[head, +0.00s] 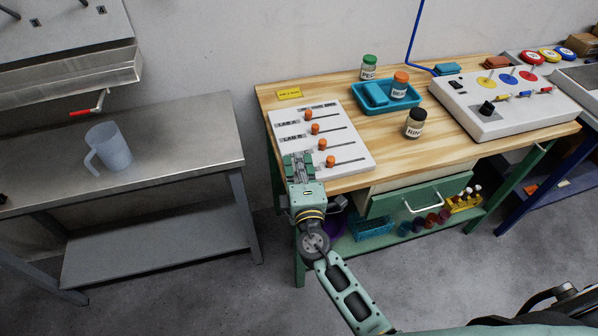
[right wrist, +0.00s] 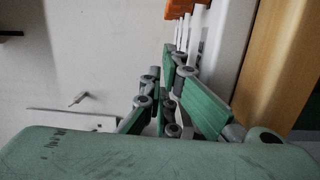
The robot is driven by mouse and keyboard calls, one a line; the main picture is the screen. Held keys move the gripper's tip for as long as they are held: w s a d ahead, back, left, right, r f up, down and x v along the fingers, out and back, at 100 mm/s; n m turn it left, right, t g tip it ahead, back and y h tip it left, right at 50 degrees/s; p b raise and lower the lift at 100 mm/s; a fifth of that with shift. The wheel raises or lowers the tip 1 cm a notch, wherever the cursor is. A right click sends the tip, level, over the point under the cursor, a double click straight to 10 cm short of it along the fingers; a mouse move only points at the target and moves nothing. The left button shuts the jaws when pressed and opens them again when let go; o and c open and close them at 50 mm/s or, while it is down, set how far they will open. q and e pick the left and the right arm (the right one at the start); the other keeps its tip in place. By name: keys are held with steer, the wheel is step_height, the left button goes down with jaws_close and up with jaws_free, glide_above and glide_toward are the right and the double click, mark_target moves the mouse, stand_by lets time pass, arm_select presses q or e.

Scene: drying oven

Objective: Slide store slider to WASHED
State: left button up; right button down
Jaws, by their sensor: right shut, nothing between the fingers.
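The white slider panel (head: 361,155) lies on the left end of the wooden bench, with several orange knobs (head: 315,128) in horizontal slots. All the knobs stand near the left ends of their slots. The labels are too small to read surely; which slider is the store one and where WASHED is marked I cannot tell. My right gripper (head: 297,157) is shut and empty over the panel's lower left corner, left of the lowest knob (head: 330,161), hiding labels there. In the right wrist view its fingers (right wrist: 187,42) point toward an orange piece (right wrist: 181,8). My left gripper is out of view.
A blue tray (head: 368,105) with bottles, a dark bottle (head: 415,123) and a control box (head: 490,120) stand to the right on the bench. A steel table with a jug (head: 110,148) is at left. Bare wood lies right of the panel.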

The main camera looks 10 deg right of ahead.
mark_target(331, 162)
steer(key=s+d, duration=0.2)
steer(key=d, duration=0.1)
steer(key=shift+f+p, duration=0.1)
steer(key=shift+p, duration=0.25)
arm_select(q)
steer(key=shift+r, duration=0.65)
arm_select(e)
steer(key=shift+w, duration=0.1)
steer(key=shift+d+f, duration=0.1)
